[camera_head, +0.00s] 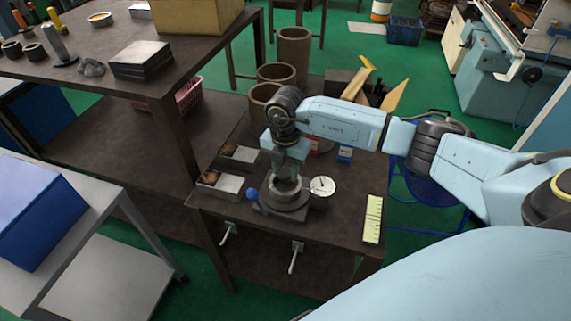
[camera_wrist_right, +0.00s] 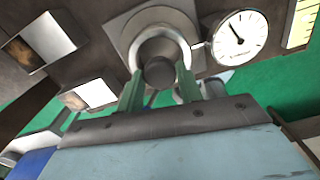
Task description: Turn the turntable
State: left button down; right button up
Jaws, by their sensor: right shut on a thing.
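My right gripper (camera_head: 285,176) points down over the ring. In the right wrist view the ring (camera_wrist_right: 160,22) lies just beyond the green fingers. These fingers (camera_wrist_right: 160,88) flank a dark round piece (camera_wrist_right: 160,72) and are shut on it. The wrist view does not show clearly whether this piece is apart from the ring. My left gripper is not in view.
A white dial gauge (camera_head: 322,186) stands close at the turntable's right. Two small metal trays (camera_head: 228,184) with brown contents lie to the left. A yellow-green scale strip (camera_head: 373,220) lies near the table's right edge. Tall brown cylinders (camera_head: 294,47) stand behind.

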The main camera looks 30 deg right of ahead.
jog(key=shift+r+m, duration=0.1)
jog(key=shift+m, duration=0.4)
jog(key=shift+p, duration=0.3)
jog(key=o, duration=1)
notch_tip(320, 180, up, 13)
jog(key=shift+r, duration=0.15)
